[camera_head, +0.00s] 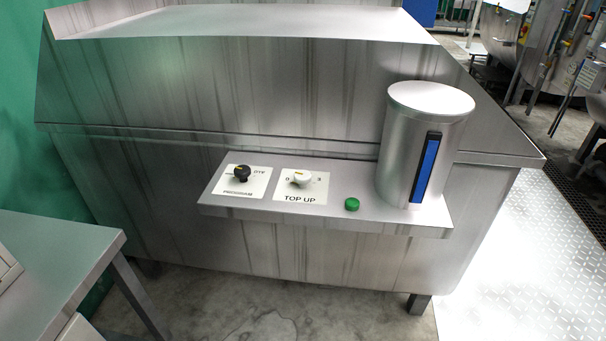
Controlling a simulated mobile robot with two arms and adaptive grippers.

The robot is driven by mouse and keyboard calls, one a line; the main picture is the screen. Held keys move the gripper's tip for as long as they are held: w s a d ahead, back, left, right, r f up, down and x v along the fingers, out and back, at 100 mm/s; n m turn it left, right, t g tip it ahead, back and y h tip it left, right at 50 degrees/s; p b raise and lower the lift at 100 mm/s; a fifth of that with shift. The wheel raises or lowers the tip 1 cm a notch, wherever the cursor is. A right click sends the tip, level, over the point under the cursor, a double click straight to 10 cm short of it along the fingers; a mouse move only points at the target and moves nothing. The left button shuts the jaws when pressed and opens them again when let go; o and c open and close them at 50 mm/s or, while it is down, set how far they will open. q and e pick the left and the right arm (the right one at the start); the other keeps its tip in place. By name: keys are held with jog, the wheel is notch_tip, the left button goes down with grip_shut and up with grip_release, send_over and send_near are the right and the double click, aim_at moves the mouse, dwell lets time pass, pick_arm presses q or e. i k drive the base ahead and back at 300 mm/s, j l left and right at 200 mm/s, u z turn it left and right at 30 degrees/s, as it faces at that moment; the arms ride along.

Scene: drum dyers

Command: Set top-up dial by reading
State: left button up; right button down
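The top-up dial (301,178) is a white knob on a white plate marked "TOP UP", on a metal shelf (330,221) at the front of a large steel machine. Its scale shows a 0 at the left and what looks like a 5 at the right. A small yellow mark shows on the knob's top, near the upper middle. A steel cylinder (395,150) stands at the shelf's right end. Its upright gauge window (426,170) is blue over nearly its whole height; any scale there is too small to read. Neither gripper is in view.
A black program knob (241,173) sits left of the dial, and a green button (352,204) sits between dial and cylinder. A metal table (60,255) stands at the lower left. Bare floor (290,312) lies before the machine; a bright patterned floor plate (530,260) is at the right.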

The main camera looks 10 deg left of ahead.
aim_at(302, 177)
jog(key=u, duration=2.8)
jog(key=z, duration=2.8)
jog(key=i+j, duration=0.45)
jog(key=i, duration=0.2)
